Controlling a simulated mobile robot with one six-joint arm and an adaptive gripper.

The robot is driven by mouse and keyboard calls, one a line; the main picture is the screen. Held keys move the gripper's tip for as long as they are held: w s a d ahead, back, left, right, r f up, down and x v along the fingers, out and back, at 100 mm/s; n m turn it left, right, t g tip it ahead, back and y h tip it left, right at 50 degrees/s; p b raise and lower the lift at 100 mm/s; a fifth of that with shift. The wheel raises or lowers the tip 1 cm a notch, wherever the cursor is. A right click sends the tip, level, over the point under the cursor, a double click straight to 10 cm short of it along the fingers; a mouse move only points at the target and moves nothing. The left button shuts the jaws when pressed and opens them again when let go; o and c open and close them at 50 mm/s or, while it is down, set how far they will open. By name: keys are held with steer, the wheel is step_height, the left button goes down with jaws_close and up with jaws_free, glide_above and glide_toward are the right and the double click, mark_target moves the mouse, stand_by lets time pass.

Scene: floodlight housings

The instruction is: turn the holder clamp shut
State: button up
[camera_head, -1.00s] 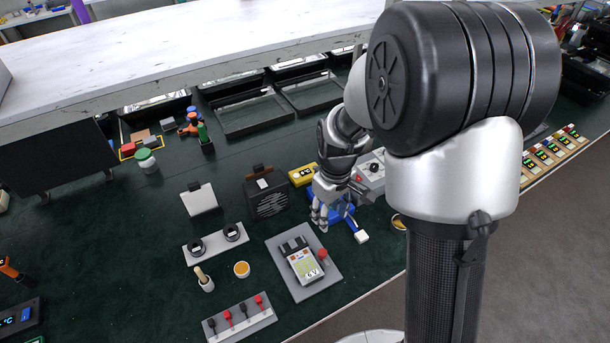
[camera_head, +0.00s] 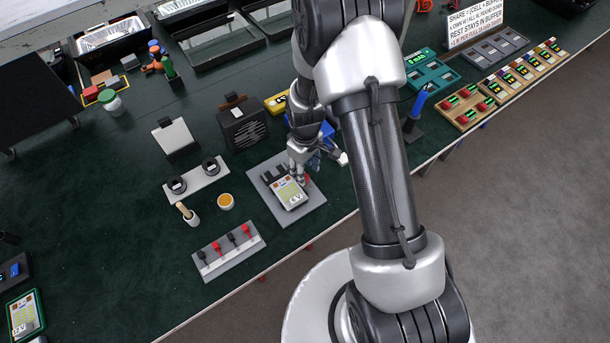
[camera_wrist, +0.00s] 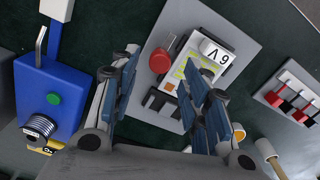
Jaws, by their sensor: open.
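The holder is a grey plate (camera_head: 262,189) on the green bench, carrying a pale meter-like device (camera_head: 288,193) with a "6 V" label. A red clamp knob stands on the plate beside the device; in the wrist view the knob (camera_wrist: 160,60) shows clearly, and the device (camera_wrist: 187,60) is just right of it. My gripper (camera_head: 300,168) is low over the holder's far right side. In the wrist view my gripper (camera_wrist: 162,82) is open, its blue-padded fingers apart, with the knob between and beyond them. The fingers partly cover the device. I cannot see contact with the knob.
A plate of red and black plugs (camera_head: 230,249), an orange-filled cup (camera_head: 225,201) and a black speaker-like box (camera_head: 243,127) surround the holder.

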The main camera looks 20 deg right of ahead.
mark_target(307, 182)
steer(key=shift+f+b, duration=0.3)
steer(key=shift+f, duration=1.35)
jaws_close()
